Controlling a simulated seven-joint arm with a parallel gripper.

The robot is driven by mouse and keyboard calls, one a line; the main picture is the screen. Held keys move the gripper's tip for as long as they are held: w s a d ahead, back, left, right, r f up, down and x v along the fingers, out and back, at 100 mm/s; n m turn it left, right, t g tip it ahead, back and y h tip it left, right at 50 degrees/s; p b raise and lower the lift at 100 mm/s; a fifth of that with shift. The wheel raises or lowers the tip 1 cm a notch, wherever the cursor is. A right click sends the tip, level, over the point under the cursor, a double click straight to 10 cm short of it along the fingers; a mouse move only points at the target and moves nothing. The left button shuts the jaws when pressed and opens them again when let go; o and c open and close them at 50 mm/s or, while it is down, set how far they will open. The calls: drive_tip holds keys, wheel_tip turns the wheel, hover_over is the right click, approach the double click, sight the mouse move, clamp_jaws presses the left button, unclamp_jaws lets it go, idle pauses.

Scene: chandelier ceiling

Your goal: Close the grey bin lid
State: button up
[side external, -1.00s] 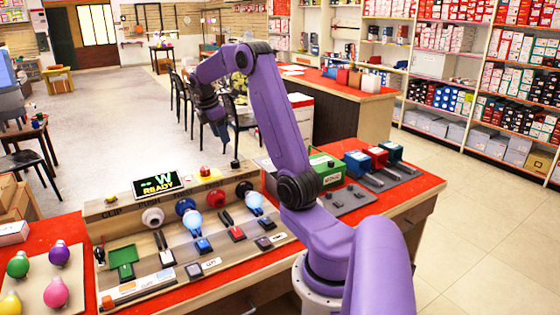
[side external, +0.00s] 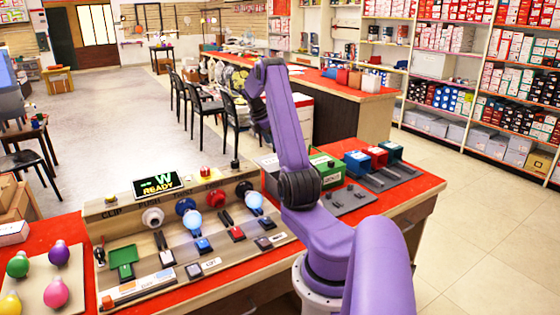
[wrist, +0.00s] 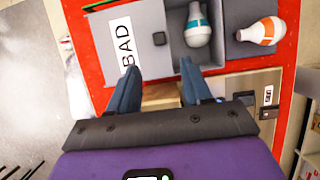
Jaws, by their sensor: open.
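In the wrist view, the grey bin (wrist: 210,52) is open at the top centre, and a white bulb with a teal band (wrist: 196,25) lies in it. A grey panel with a white label reading BAD (wrist: 124,42) and a small dark knob is on its left; it looks like the swung-open lid (wrist: 147,55). My gripper (wrist: 159,68) is open and empty, its fingers pointing toward the panel's near edge. I cannot tell whether they touch it. In the side view my arm hides most of the bin and the gripper.
A second white bulb with an orange band (wrist: 262,32) lies in a tray to the right. A switch panel (side external: 190,235) fills the bench's left.

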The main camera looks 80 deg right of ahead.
drive_tip(key=x, duration=1)
drive_tip(key=shift+c, duration=0.3)
clamp_jaws()
